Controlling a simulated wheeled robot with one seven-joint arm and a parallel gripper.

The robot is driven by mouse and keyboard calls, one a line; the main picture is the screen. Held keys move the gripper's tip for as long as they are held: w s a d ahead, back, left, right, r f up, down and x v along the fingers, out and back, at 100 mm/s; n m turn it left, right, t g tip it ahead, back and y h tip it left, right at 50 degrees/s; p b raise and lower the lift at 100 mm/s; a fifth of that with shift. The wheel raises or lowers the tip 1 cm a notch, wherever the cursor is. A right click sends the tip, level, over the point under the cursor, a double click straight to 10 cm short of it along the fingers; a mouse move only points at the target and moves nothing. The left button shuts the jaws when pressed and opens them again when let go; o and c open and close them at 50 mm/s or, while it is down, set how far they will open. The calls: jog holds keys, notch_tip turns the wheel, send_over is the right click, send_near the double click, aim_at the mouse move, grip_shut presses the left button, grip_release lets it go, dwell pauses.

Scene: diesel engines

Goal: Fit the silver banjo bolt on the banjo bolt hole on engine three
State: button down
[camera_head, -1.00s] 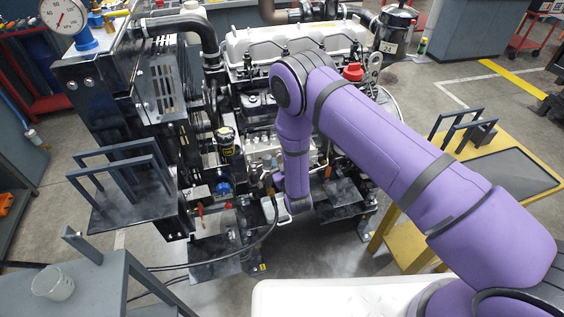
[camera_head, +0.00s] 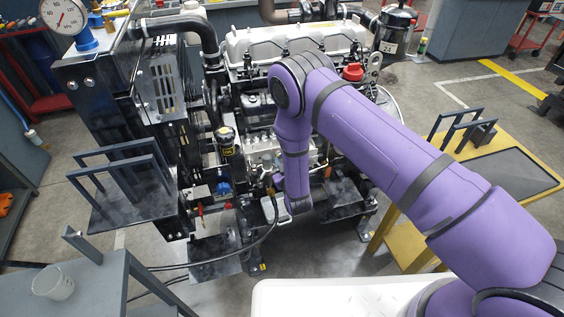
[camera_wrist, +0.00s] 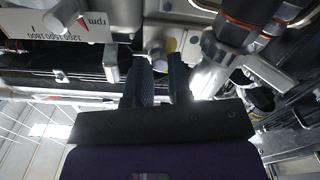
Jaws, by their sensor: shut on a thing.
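The engine (camera_head: 290,60) stands in the middle of the head view, with a pale valve cover on top. My arm reaches down in front of it, and its lower end is close to the engine's near side. In the wrist view my gripper (camera_wrist: 160,66) points in among engine parts, its two dark fingers a small gap apart. A small greyish piece (camera_wrist: 160,64) shows dimly between the fingertips, which I take for the silver banjo bolt. Its shape and tilt are unclear. I cannot make out the banjo bolt hole in either view.
In the wrist view, a silver pipe with orange-brown bands (camera_wrist: 238,30) is close to the right of the fingers, and a white rpm plate (camera_wrist: 75,27) is at upper left. In the head view, a yellow cart (camera_head: 440,190) stands right and a black cable (camera_head: 262,240) hangs below my wrist.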

jog(key=m, duration=0.3)
jog(key=shift+w, duration=0.1)
jog(key=c, duration=1.4)
grip_release()
jog(key=shift+m, duration=0.7)
jog(key=o, duration=0.4)
jog(key=shift+a, duration=0.15)
jog(key=shift+o, duration=0.2)
jog(key=shift+c, duration=0.5)
jog(key=v, duration=0.7)
jog(key=shift+r, duration=0.1)
